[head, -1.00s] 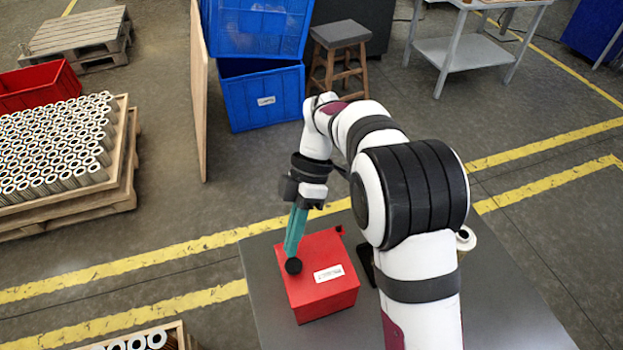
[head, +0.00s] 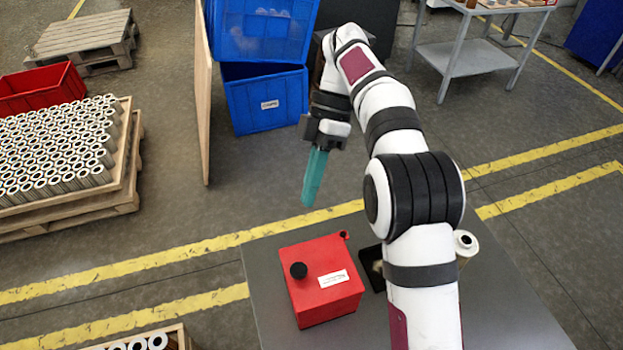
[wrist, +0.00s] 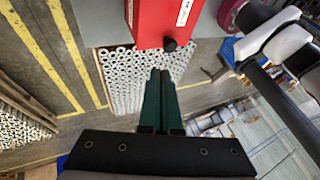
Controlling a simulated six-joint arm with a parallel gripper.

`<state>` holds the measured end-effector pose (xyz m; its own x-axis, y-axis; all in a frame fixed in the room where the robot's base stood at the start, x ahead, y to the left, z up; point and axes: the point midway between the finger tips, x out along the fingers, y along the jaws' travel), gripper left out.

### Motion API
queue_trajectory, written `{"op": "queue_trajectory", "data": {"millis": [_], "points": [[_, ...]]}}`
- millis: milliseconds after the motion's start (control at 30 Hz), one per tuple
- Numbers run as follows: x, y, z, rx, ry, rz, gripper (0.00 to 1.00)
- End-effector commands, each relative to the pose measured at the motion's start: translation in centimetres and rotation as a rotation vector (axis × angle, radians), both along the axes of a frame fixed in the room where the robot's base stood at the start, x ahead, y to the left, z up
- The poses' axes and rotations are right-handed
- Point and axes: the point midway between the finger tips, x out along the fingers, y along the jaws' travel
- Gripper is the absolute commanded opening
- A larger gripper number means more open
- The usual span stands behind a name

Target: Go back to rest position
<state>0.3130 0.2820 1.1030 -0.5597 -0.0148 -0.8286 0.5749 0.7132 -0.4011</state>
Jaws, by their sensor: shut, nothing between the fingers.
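My gripper (head: 310,203) has teal fingers that are shut and empty. In the head view it hangs in the air above and behind the red box, clear of it. In the wrist view the closed fingers (wrist: 160,75) point up toward the box. The red box (head: 321,302) stands on the grey table, with a black round cap (head: 298,270) on its top and a white label on it. The red box also shows in the wrist view (wrist: 160,18), with its black cap (wrist: 170,44).
The grey table (head: 480,320) carries a white cylindrical filter (head: 466,243) and a dark open holder (head: 372,270), partly behind my arm. Blue crates (head: 265,100) and a wooden panel (head: 203,110) stand behind. A pallet of filters (head: 60,150) is at left.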

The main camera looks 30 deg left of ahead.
Motion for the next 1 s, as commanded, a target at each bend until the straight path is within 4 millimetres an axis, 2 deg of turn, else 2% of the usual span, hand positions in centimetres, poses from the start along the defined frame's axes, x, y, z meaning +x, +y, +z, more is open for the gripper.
{"op": "queue_trajectory", "data": {"millis": [267,367,467,500,533,600,700,833,900,1000], "points": [[0.6,0.0,1.1,0.0,-0.002,-0.012,0.0],[0.7,-2.4,2.4,-0.075,-0.028,-0.143,0.0],[-0.5,-8.3,4.9,-0.262,-0.092,-0.509,0.0],[-1.6,-11.1,5.6,-0.347,-0.118,-0.705,0.0],[-2.6,-13.0,6.0,-0.407,-0.134,-0.86,0.0],[-5.6,-17.0,5.9,-0.534,-0.157,-1.233,0.0],[-10.6,-21.2,4.2,-0.673,-0.139,-1.771,0.0],[-15.6,-23.8,0.6,-0.772,-0.041,-2.336,0.0],[-17.2,-24.4,-1.0,-0.797,0.017,-2.531,0.0],[-18.3,-24.7,-2.3,-0.812,0.069,-2.675,0.0]]}}
